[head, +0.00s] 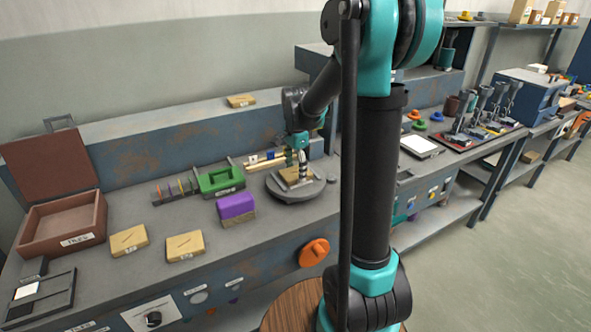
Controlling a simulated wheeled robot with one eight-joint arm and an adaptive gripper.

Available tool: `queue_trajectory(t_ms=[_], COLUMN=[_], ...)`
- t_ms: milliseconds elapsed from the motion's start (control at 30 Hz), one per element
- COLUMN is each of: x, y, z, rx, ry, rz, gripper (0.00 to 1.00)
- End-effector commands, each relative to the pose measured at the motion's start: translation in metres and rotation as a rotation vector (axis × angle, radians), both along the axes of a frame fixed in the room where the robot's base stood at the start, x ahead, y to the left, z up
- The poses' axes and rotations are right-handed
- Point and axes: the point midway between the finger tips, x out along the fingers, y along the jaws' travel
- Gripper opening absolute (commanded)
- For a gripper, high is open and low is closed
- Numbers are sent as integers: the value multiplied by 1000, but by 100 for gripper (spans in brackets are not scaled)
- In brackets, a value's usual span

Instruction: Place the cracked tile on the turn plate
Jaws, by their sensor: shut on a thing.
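The turn plate (310,193) is a round grey disc on the bench, left of my black arm column. My gripper (296,165) is low over it, pointing down, shut on a tan tile (288,175). The tile is at the plate's surface; whether it rests fully on it is hard to tell. The fingers hide part of it, and no crack can be made out on it at this size. Two more tan tiles, each with a dark line, lie on the bench at the front left: one tile (128,241) and another tile (185,246).
A purple block (236,208) and a green carrier (220,181) stand left of the plate. An open brown box (62,225) is at the far left. Another tan block (241,101) lies on the back ledge. An orange knob (314,252) sticks out of the bench front.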

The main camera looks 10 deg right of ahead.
Motion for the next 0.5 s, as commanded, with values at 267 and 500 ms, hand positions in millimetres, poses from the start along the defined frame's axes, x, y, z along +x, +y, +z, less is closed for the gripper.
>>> queue_trajectory(t_ms=[267, 500], x=[0, 0], y=[0, 0], z=[-1, -1], rx=[0, 0], ry=[0, 0], rz=[0, 0], gripper=[87, 87])
